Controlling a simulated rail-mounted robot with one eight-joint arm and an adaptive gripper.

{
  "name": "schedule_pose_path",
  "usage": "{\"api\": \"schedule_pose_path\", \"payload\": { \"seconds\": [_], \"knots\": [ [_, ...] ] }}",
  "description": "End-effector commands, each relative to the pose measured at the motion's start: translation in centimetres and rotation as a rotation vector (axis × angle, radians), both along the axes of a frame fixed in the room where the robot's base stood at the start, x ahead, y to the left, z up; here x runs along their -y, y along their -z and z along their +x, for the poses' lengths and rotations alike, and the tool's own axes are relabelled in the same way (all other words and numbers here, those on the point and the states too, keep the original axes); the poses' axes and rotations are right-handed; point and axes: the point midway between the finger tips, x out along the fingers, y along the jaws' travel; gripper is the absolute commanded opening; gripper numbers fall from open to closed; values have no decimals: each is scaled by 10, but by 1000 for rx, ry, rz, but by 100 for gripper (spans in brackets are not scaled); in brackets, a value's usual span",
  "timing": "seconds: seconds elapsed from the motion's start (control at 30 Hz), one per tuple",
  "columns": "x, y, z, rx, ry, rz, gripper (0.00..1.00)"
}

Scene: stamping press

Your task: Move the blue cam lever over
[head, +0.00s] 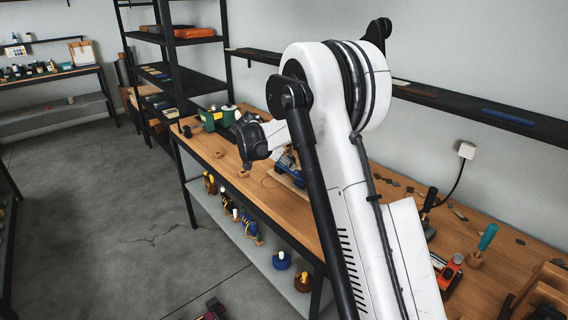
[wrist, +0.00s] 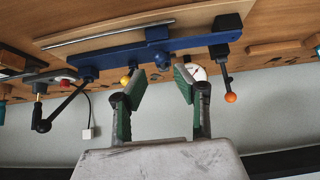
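In the wrist view a long blue bar (wrist: 110,55) crosses the upper picture, with a rounded blue block (wrist: 157,61) at its middle. Black levers come off it: one at the left ends in a black ball (wrist: 42,125), one at the right in an orange ball (wrist: 231,97). I cannot tell which part is the cam lever. My gripper (wrist: 160,78) is open, its green-padded fingers apart and pointing at the blue block; nothing shows between the pads. In the head view a blue device (head: 287,162) on the bench is mostly hidden by my arm.
The wooden bench (head: 225,157) holds green equipment (head: 218,118) at the far end and an orange tool (head: 449,272) with a teal-handled one (head: 488,237) at the near right. Coloured items sit on the lower shelf (head: 262,262). A wall rail (head: 430,98) runs behind. Floor at left is clear.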

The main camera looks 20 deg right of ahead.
Motion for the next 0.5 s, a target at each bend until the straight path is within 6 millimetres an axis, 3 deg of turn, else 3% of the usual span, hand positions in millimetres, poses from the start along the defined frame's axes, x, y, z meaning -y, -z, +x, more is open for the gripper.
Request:
{"api": "schedule_pose_path", "payload": {
  "seconds": [0.5],
  "knots": [
    [41, 51, 12, -1, 1, 0, 29]
  ]
}}
